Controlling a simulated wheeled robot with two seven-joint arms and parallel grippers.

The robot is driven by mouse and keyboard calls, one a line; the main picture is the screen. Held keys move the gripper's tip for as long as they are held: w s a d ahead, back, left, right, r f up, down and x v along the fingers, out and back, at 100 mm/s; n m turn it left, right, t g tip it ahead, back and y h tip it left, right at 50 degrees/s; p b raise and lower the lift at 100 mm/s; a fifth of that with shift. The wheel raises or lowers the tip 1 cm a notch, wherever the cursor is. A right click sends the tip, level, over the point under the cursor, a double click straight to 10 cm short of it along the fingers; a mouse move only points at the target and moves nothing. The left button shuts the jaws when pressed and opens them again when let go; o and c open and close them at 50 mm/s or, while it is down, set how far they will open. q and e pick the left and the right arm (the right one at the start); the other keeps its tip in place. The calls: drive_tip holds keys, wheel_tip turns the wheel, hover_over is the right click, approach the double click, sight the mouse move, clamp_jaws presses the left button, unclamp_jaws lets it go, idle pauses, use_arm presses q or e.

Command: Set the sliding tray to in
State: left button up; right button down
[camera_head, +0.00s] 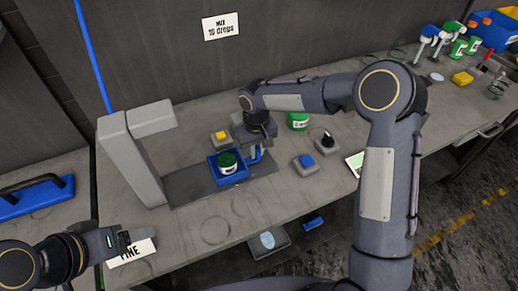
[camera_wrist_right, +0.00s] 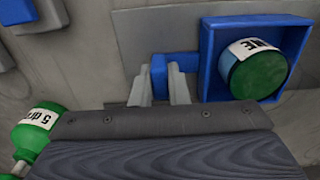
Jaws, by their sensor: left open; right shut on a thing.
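The sliding tray (camera_head: 214,173) is a blue open box on a dark grey flat track (camera_head: 185,187) on the bench. A green-lidded can (camera_head: 228,160) stands in it. A grey arch-like stand (camera_head: 128,160) rises at the track's left end; the tray is to its right, apart from it. In the right wrist view, my right gripper (camera_wrist_right: 162,87) is shut on the blue handle (camera_wrist_right: 180,61) that sticks out of the tray (camera_wrist_right: 209,60). My left gripper (camera_head: 122,243) is open and empty at the lower left, by a white card marked FINE (camera_head: 135,254).
Yellow (camera_head: 220,136) and blue (camera_head: 306,160) buttons on grey boxes, a dark knob (camera_head: 327,138) and a green bottle (camera_head: 297,121) stand near the tray. Spray bottles (camera_head: 430,33) and a blue bin (camera_head: 497,38) are far right. The bench front is mostly clear.

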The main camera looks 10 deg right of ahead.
sight(219, 170)
drive_tip(key=s+a, duration=0.1)
drive_tip(key=a, duration=0.3)
drive_tip(key=s+a+b, duration=0.1)
drive_tip(key=a, duration=0.2)
drive_tip(key=s+a+b, duration=0.1)
drive_tip(key=a, duration=0.3)
drive_tip(key=shift+a, duration=0.3)
drive_tip(key=shift+s+a, duration=0.1)
drive_tip(key=shift+a, duration=0.05)
drive_tip(key=c, duration=1.4)
unclamp_jaws()
drive_tip(key=shift+a, duration=0.15)
drive_tip(key=shift+r, duration=0.15)
wheel_tip(219, 170, up, 8)
drive_tip(key=shift+f+b, duration=0.2)
drive_tip(key=shift+b, duration=0.3)
